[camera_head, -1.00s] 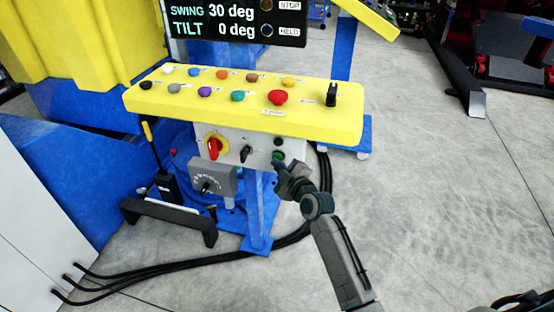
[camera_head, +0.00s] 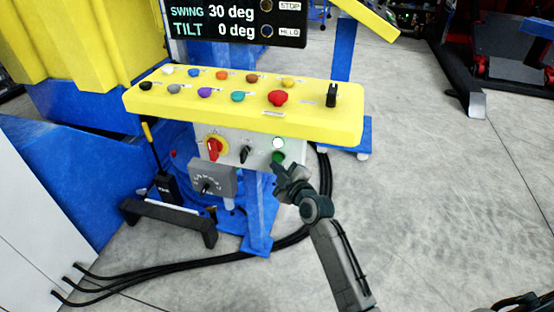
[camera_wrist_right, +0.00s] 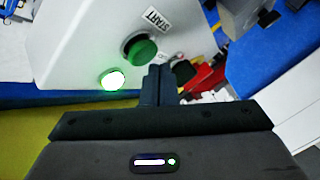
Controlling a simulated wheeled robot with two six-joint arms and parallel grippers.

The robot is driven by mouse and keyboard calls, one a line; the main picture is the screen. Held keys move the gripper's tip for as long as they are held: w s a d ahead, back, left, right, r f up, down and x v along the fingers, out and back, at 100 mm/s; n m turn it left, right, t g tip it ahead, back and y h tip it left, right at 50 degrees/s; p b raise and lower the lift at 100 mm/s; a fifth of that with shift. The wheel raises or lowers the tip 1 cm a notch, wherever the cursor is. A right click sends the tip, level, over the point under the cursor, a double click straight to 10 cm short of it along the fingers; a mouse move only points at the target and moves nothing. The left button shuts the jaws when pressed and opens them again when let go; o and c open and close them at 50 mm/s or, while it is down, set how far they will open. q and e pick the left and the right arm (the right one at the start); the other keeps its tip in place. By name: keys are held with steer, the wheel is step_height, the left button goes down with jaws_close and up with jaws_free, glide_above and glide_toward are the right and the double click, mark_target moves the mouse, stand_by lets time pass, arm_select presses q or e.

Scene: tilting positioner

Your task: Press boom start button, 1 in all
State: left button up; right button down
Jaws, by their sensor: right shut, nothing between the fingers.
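The green start button (camera_head: 278,158) is on the front of the grey box under the yellow panel. In the right wrist view the green button (camera_wrist_right: 140,48) sits beside a START label (camera_wrist_right: 155,19). The round lamp above it in the head view (camera_head: 278,143) is lit; it glows white-green in the wrist view (camera_wrist_right: 113,80). My right gripper (camera_head: 279,169) is shut and empty, its tips just below and in front of the button. In the wrist view its fingertips (camera_wrist_right: 160,70) are close to the button's edge; I cannot tell whether they touch. My left gripper is not in view.
The yellow panel (camera_head: 190,103) with several coloured buttons and a red mushroom button (camera_head: 278,97) overhangs the box. A red rotary switch (camera_head: 214,148) and a black selector (camera_head: 245,153) sit left of the button. Black cables (camera_head: 180,268) cross the floor. Open floor lies right.

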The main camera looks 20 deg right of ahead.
steer(key=shift+s+a, duration=0.15)
steer(key=shift+s, duration=0.05)
steer(key=shift+s+a, duration=0.65)
steer(key=shift+s, duration=0.35)
steer(key=shift+s+a, duration=0.65)
steer(key=shift+s, duration=0.35)
